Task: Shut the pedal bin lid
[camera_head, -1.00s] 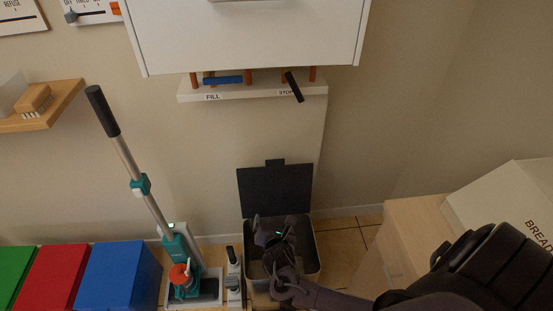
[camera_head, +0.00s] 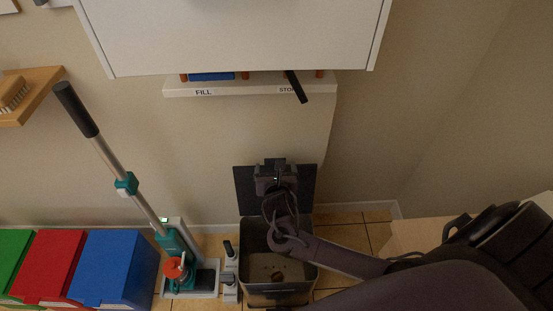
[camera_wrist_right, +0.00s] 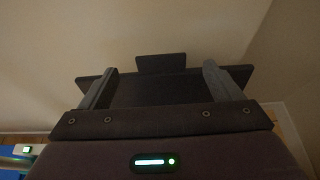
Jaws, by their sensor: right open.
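The pedal bin (camera_head: 304,284) stands on the floor against the wall, its grey body open at the top. Its dark lid (camera_head: 305,189) is raised upright at the back, leaning toward the wall. My right gripper (camera_head: 273,168) is at the lid, in front of its upper middle, and hides part of it. In the right wrist view the open fingers (camera_wrist_right: 163,85) stand apart, with the lid (camera_wrist_right: 160,92) and its top tab (camera_wrist_right: 161,64) beyond them. I cannot tell if they touch the lid. My left gripper is not in view.
A teal-and-silver upright cleaner (camera_head: 175,242) stands left of the bin, beside blue (camera_head: 115,265), red (camera_head: 50,264) and green boxes. A shelf marked FILL (camera_head: 235,90) hangs above. A wooden cabinet (camera_head: 420,234) is at the right.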

